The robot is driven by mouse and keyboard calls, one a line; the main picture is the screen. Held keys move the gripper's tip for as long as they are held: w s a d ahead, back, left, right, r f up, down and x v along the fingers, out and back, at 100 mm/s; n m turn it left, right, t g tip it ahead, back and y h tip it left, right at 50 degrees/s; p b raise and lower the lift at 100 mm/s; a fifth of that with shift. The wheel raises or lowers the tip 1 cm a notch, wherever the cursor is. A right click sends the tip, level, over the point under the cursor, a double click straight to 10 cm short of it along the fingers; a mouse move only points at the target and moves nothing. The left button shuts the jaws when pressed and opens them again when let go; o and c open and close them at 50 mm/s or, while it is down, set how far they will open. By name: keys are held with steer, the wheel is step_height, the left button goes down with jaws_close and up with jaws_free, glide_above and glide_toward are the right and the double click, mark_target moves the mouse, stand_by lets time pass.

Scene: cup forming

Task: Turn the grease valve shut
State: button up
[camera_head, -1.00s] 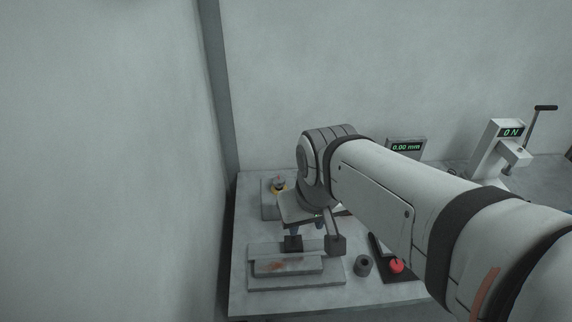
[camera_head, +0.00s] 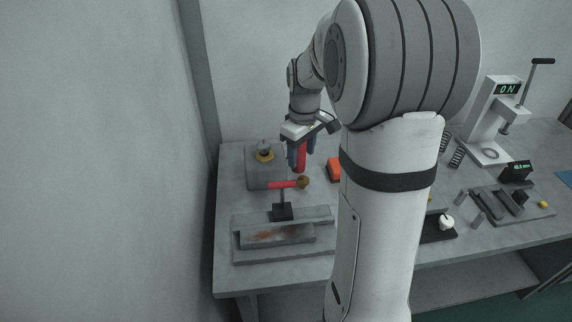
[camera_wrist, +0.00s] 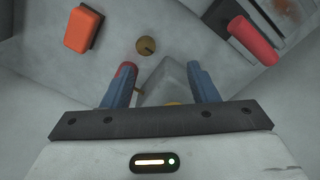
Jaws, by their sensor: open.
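A red handle (camera_head: 283,184) lies across the top of a dark upright post (camera_head: 281,212) on the grey bench. The handle also shows at the upper right of the wrist view (camera_wrist: 252,40). A small round brass piece (camera_head: 303,182) is beside the handle, and shows in the wrist view (camera_wrist: 146,46). I cannot tell for sure which part is the grease valve. My gripper (camera_head: 299,160) is open, with blue fingers pointing down, behind and above the red handle. In the wrist view, nothing is held between the fingers (camera_wrist: 163,85); red shows at the left fingertip.
A grey block with a yellow-ringed knob (camera_head: 264,152) stands at the back left. An orange block (camera_head: 333,169) lies right of my gripper. A rust-stained plate (camera_head: 277,236) is at the front. A press with a lit display (camera_head: 497,120) stands at the right. My arm hides the bench's middle.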

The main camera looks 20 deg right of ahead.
glide_above(303, 178)
steer(key=shift+n, duration=0.4)
step_height(303, 178, down, 4)
steer(key=shift+s+f+b, duration=0.1)
steer(key=shift+b, duration=0.35)
step_height(303, 178, down, 8)
steer(key=shift+r, duration=0.15)
